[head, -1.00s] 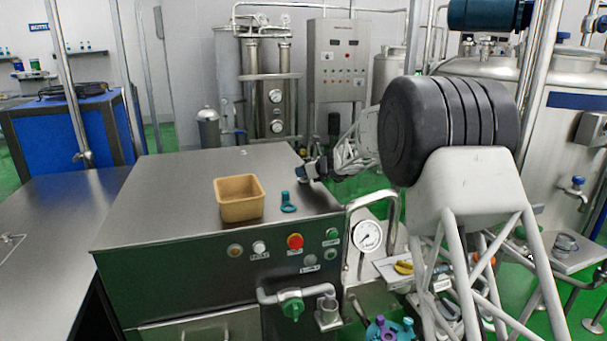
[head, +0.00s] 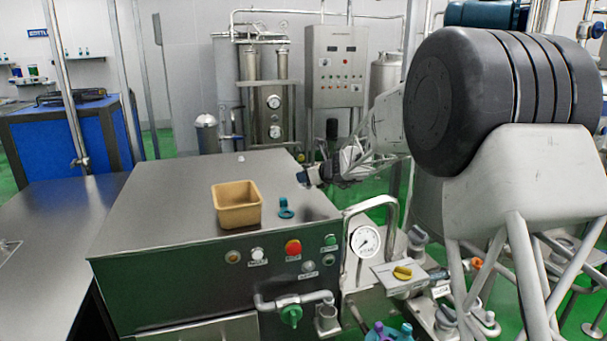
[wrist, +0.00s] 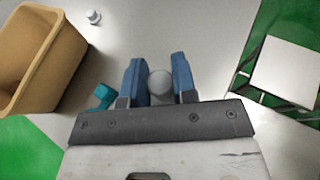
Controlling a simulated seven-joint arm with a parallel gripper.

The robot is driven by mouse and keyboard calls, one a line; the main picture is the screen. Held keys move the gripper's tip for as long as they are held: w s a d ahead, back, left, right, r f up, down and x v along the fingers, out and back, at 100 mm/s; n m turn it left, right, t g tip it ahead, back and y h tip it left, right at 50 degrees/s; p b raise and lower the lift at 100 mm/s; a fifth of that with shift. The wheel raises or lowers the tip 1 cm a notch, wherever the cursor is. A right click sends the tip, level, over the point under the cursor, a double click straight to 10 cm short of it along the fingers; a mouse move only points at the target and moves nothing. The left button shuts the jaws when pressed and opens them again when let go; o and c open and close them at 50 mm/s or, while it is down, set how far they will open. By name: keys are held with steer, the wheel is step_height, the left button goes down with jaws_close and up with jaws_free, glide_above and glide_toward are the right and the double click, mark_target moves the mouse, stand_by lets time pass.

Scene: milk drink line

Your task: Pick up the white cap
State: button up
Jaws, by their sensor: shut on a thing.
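My gripper (wrist: 160,84) has two blue fingers and is over the steel cabinet top in the wrist view. The fingers are shut on a pale, round white cap (wrist: 159,86), whose rounded top shows between them. In the head view my gripper (head: 308,177) is small, at the right edge of the cabinet top, and the held cap cannot be made out there. A second small whitish piece (wrist: 93,17) stands apart on the cabinet top, and it also shows in the head view (head: 240,158).
A tan open bin (head: 237,205) stands on the steel cabinet top (head: 170,205), with a teal part (head: 286,209) beside it. The teal part lies left of my fingers in the wrist view (wrist: 101,97). A pipe rail and pressure gauge (head: 365,241) stand right of the cabinet. The cabinet's left side is clear.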

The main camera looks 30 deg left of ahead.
steer(key=shift+s+d+r, duration=0.1)
steer(key=shift+s+d, duration=0.65)
steer(key=shift+s, duration=0.25)
steer(key=shift+s+d+r, duration=0.15)
steer(key=shift+s+d, duration=0.6)
steer(key=shift+s, duration=0.25)
steer(key=shift+s+d+r, duration=0.1)
steer(key=shift+s+d, duration=0.65)
steer(key=shift+s, duration=0.25)
